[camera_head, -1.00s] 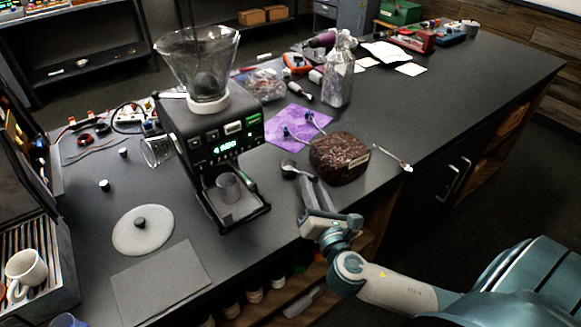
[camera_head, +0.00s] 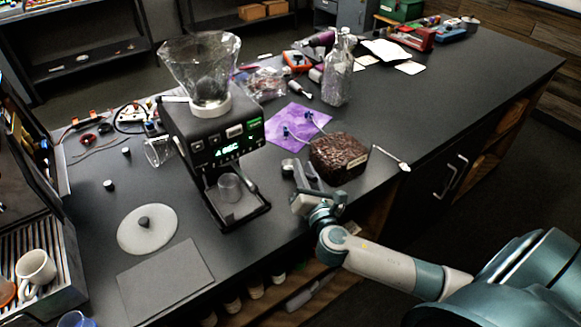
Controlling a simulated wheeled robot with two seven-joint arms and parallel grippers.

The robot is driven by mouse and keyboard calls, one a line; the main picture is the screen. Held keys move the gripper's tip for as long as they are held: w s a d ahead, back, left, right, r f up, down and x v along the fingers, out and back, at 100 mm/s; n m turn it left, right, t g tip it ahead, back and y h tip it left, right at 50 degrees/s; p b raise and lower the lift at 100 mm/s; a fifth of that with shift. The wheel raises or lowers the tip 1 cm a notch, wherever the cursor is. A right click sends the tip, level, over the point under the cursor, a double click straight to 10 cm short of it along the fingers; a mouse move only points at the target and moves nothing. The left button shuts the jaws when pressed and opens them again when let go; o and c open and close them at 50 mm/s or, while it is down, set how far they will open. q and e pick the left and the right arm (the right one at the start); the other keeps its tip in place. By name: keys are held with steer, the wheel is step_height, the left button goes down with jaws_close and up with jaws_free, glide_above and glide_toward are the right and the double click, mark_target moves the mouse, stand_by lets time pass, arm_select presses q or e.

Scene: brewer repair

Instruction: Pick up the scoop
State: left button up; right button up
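The scoop (camera_head: 288,166), a small dark cup with a metallic rim, is at the counter's front edge, left of the bean container. My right gripper (camera_head: 303,174) reaches in from the lower right. Its fingers point away from me, right beside the scoop and over where its handle lay. The fingers hide the handle, and I cannot tell whether they are closed on it. The container of dark beans (camera_head: 338,155) stands just right of the fingers. My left gripper is not in view.
The grinder (camera_head: 212,140) with its clear hopper stands to the left. A purple cloth (camera_head: 291,127) lies behind the scoop, with a glass bottle (camera_head: 338,80) farther back. A spoon (camera_head: 391,158) lies right of the beans. A grey mat (camera_head: 165,280) and round lid (camera_head: 147,229) lie front left.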

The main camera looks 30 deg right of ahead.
steer(key=shift+x, duration=0.95)
jaws_close()
steer(key=shift+r, duration=0.1)
step_height(320, 180, up, 10)
stand_by(0.6)
